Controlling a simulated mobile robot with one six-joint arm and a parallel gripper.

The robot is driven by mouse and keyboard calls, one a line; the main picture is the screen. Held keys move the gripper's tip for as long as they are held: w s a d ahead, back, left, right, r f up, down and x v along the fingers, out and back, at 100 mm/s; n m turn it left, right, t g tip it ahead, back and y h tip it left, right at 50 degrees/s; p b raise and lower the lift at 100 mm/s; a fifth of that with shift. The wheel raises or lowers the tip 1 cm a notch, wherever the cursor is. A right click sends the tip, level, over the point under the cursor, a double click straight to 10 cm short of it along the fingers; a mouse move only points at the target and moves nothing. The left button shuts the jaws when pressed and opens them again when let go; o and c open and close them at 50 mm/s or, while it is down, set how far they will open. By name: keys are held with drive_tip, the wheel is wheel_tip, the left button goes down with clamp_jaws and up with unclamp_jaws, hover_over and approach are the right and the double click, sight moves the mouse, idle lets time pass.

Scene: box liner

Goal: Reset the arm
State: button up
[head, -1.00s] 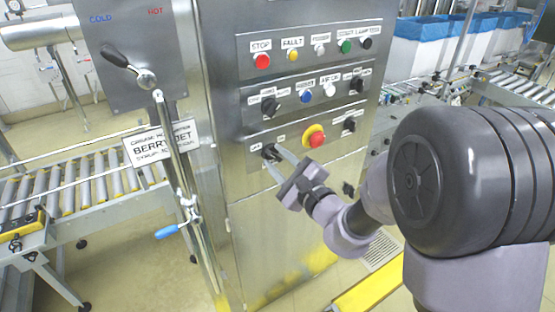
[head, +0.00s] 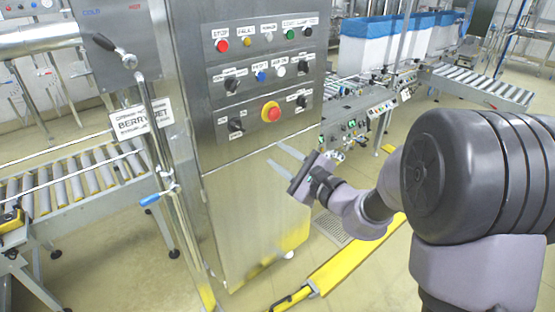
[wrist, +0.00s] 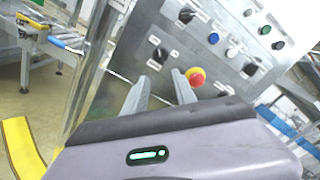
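My gripper (head: 279,160) is in front of the lower part of the steel control cabinet (head: 250,205) in the head view. Its two pale fingers are spread apart with nothing between them. It also shows in the wrist view (wrist: 158,88), fingers apart, below the panel's controls. A black rotary switch (head: 236,125) is on the lower row, up and left of the fingertips and apart from them. A red emergency stop button (head: 271,112) on a yellow collar is beside it. In the wrist view the button (wrist: 196,76) shows near the right fingertip.
A pipe with a blue-handled valve (head: 150,199) and a lever (head: 104,42) stand left of the cabinet. A roller conveyor (head: 75,180) is at the left. Another conveyor (head: 480,85) and blue-lined boxes (head: 368,45) are behind. A yellow floor-level bar (head: 350,260) lies below my arm.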

drive_tip(key=s+a+r+n+g+y, duration=0.25)
drive_tip(key=s+a+n+g, duration=0.5)
drive_tip(key=s, duration=0.65)
drive_tip(key=s+f+n+g+h, duration=0.1)
drive_tip(key=s+n+g+h, duration=0.25)
drive_tip(key=s, duration=0.65)
drive_tip(key=s+d+f+n+t+h, duration=0.1)
drive_tip(key=s+d+n+h, duration=0.1)
drive_tip(key=s+d+h, duration=0.2)
drive_tip(key=s+d+f+n+t+h, duration=0.1)
drive_tip(key=s+d+f+n+h, duration=0.1)
drive_tip(key=d, duration=0.7)
drive_tip(key=shift+s+d+h, duration=0.15)
drive_tip(key=shift+s+h, duration=0.75)
drive_tip(key=shift+s, duration=0.35)
drive_tip(key=shift+f, duration=0.1)
drive_tip(key=shift+c, duration=0.2)
